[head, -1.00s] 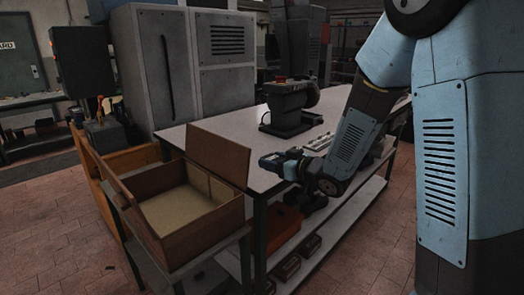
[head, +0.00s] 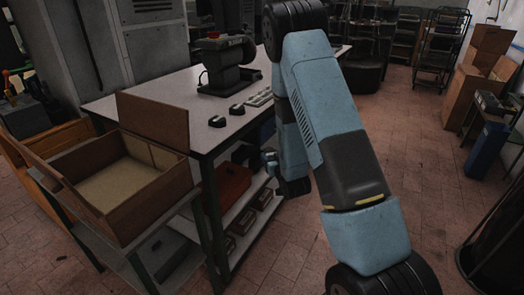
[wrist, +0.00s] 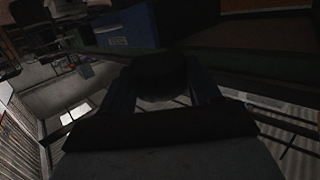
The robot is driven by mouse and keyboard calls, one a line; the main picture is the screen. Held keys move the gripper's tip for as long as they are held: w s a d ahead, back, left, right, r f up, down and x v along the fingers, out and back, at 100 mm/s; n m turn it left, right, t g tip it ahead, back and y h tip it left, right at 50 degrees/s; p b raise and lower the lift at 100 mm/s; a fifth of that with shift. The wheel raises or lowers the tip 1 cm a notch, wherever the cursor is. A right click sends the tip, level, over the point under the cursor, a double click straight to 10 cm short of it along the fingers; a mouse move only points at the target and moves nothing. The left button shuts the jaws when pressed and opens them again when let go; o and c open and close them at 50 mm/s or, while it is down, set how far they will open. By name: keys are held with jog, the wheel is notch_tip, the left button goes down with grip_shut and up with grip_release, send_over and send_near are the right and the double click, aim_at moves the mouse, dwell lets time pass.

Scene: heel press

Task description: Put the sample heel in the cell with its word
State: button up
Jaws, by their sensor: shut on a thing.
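My gripper (head: 271,161) hangs low beside the right side of the bench in the head view, below the tabletop level and near the shelf. In the wrist view my gripper (wrist: 162,92) is shut on a dark, rounded block that looks like a heel (wrist: 160,72). Its word, if any, cannot be read. Two similar dark heel-like pieces (head: 217,121) lie on the bench top near its front edge. A blue bin with a pale label (wrist: 122,30) shows beyond the fingers in the wrist view; its lettering is too small to read.
The bench (head: 130,102) carries a dark press (head: 228,65) and a pale slotted strip (head: 260,98). Its lower shelf holds an orange case (head: 232,183) and small open boxes (head: 245,221).

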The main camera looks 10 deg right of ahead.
jog(key=shift+m+h, duration=0.6)
jog(key=shift+h, duration=0.2)
jog(key=d+f, duration=0.1)
jog(key=f, duration=0.1)
jog(key=w+d+f, duration=0.1)
jog(key=d, duration=0.1)
jog(key=shift+f, duration=0.4)
jog(key=shift+f, duration=0.2)
jog(key=shift+r, duration=0.1)
